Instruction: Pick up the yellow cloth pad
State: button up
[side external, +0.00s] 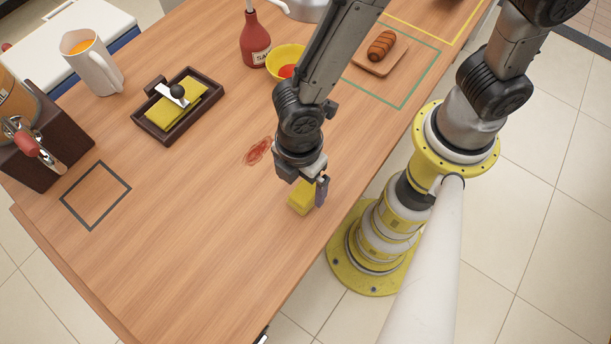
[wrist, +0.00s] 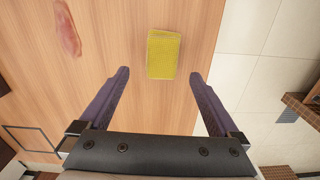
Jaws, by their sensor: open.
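A yellow cloth pad (side external: 301,198) lies on the wooden table near its front edge, below my gripper (side external: 314,188). In the wrist view the pad (wrist: 163,54) is a yellow block lying ahead of the two dark fingers, centred between their lines. My gripper (wrist: 159,76) is open and empty, with a finger on either side of the pad's near end and gaps to both. In the side view the gripper partly hides the pad. Another yellow cloth (side external: 185,105) lies in a dark tray (side external: 150,133) under a black-knobbed metal tool (side external: 176,91).
A red stain (side external: 258,151) marks the table behind the gripper. A red sauce bottle (side external: 254,40), a yellow bowl (side external: 283,55) and a board with a sausage (side external: 381,46) stand farther back. The table left of the gripper is clear, around a black outlined square (side external: 96,195).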

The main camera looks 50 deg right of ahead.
aim_at(300, 196)
jog(key=shift+s+a+f, duration=0.1)
jog(key=shift+f, duration=1.25)
jog(key=shift+a+f, duration=0.1)
jog(key=shift+f, duration=1.2)
jog(key=c, duration=1.4)
jog(key=shift+c, duration=0.2)
jog(key=shift+r, duration=0.1)
jog(key=shift+r, duration=0.5)
jog(key=s+d+r, duration=0.8)
jog(key=d+r, duration=0.3)
jog(key=r, duration=0.1)
jog(key=shift+s+d, duration=0.15)
jog(key=shift+s, duration=0.05)
jog(key=shift+f, duration=0.1)
